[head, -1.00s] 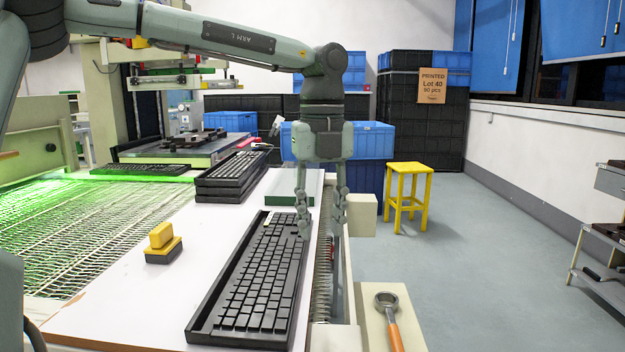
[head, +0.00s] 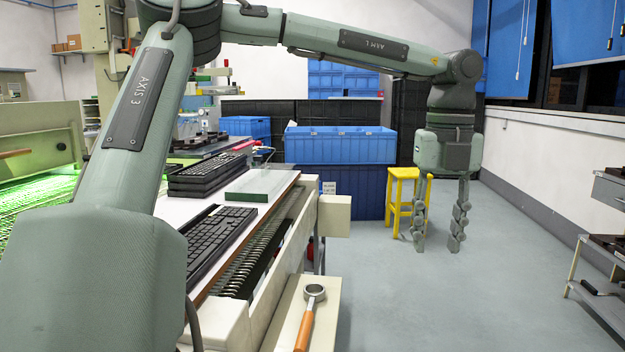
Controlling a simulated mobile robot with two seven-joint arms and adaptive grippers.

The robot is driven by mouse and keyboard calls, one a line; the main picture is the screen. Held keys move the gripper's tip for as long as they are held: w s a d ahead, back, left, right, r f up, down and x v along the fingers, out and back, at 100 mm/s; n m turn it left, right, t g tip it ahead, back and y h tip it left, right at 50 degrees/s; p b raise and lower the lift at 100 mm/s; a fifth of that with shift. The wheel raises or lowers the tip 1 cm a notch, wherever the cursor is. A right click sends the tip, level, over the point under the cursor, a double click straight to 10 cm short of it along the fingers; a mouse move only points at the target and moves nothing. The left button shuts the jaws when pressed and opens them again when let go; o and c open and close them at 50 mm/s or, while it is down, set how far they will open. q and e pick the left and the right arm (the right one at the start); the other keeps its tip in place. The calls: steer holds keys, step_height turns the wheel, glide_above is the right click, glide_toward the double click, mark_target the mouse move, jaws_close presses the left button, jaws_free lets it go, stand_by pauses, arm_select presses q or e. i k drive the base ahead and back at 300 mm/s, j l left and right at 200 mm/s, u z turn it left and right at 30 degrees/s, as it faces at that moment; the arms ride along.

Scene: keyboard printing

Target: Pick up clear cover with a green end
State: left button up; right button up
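The clear cover (head: 262,186) lies flat on the white bench top behind the keyboard, with a green end edge facing me. My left gripper (head: 439,232) hangs pointing down over the open floor, well to the right of the cover. Its two fingers are apart, with nothing between them. My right gripper is not in view.
A black keyboard (head: 214,236) lies in front of the cover. Stacked keyboards (head: 205,176) stand left of it. Blue crates (head: 340,146) and a yellow stool (head: 403,190) are behind. A wrench-like tool (head: 311,305) lies on a front ledge.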

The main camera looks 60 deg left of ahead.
mark_target(262, 185)
steer(key=i+l+z, duration=0.55)
steer(key=i+l, duration=0.15)
steer(key=i, duration=0.25)
steer(key=i+u, duration=0.25)
steer(key=u, duration=0.15)
steer(key=i+u, duration=0.25)
steer(key=u, duration=0.15)
steer(key=i+u, duration=0.35)
steer(key=i+j+u, duration=0.15)
steer(key=i+u, duration=1)
steer(key=i+j+u, duration=0.1)
steer(key=i+u, duration=0.6)
steer(key=i, duration=0.15)
steer(key=i+l+u, duration=0.15)
steer(key=i+u, duration=0.3)
steer(key=i, duration=0.65)
